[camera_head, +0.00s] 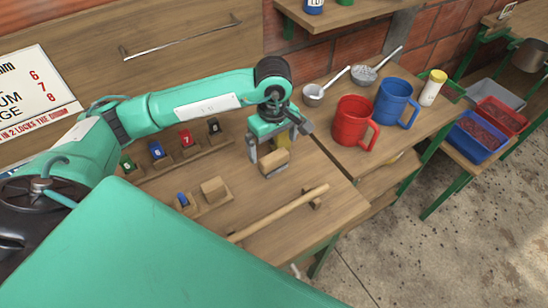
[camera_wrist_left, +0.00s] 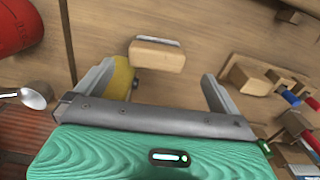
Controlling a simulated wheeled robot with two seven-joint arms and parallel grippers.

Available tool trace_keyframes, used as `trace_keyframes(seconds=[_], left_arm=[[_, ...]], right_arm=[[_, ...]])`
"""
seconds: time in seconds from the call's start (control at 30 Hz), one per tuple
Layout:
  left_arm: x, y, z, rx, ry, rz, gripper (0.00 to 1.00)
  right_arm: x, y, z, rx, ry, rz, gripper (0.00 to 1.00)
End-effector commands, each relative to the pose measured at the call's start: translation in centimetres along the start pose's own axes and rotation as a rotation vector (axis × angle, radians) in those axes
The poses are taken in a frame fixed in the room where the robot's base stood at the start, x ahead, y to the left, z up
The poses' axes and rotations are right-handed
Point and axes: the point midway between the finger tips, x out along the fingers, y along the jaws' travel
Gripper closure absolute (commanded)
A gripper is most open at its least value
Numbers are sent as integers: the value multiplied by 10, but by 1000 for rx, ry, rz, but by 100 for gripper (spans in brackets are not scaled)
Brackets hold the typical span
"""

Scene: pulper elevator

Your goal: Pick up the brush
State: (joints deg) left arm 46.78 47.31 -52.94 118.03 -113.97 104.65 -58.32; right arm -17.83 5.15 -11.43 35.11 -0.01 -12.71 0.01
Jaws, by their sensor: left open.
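The brush appears to be a small wooden block with a pale grey strip along one edge. It lies on the wooden table and shows in the head view (camera_head: 274,162) just below my left gripper (camera_head: 273,147). In the left wrist view the brush (camera_wrist_left: 157,57) is ahead of my left gripper (camera_wrist_left: 157,88), between the lines of its two spread fingers. The fingers are open and nothing is between them; I see a gap to the brush. A yellow object (camera_wrist_left: 120,78) is close beside the left-hand finger in the wrist view. My right gripper is not in view.
A red mug (camera_head: 351,121) and a blue mug (camera_head: 393,101) stand right of the gripper, with ladles (camera_head: 314,95) behind. A long wooden stick (camera_head: 280,212) lies nearer me. Wooden holders with small coloured items (camera_head: 186,140) are to the left.

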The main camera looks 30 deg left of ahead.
Motion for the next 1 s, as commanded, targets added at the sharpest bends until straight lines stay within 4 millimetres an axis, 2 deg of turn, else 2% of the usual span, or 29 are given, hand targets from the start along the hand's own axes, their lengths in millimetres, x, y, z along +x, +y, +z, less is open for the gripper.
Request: trace_keyframes(seconds=[0.13, 0.37, 0.53, 0.7, 0.97, 1.0], left_arm=[[21, 0, 0, -2, -3, -2, 0], [35, 1, -1, -3, -3, -1, 0], [56, 3, -3, -3, -4, -4, 0], [77, 3, -3, -2, -4, -1, 0], [81, 4, -3, -2, -2, 1, 0], [81, 4, -3, -2, -2, 1, 4]], right_arm=[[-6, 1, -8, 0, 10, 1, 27], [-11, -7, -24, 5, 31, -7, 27], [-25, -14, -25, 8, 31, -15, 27], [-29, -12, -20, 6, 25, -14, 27], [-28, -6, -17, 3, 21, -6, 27], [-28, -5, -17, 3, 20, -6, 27]])
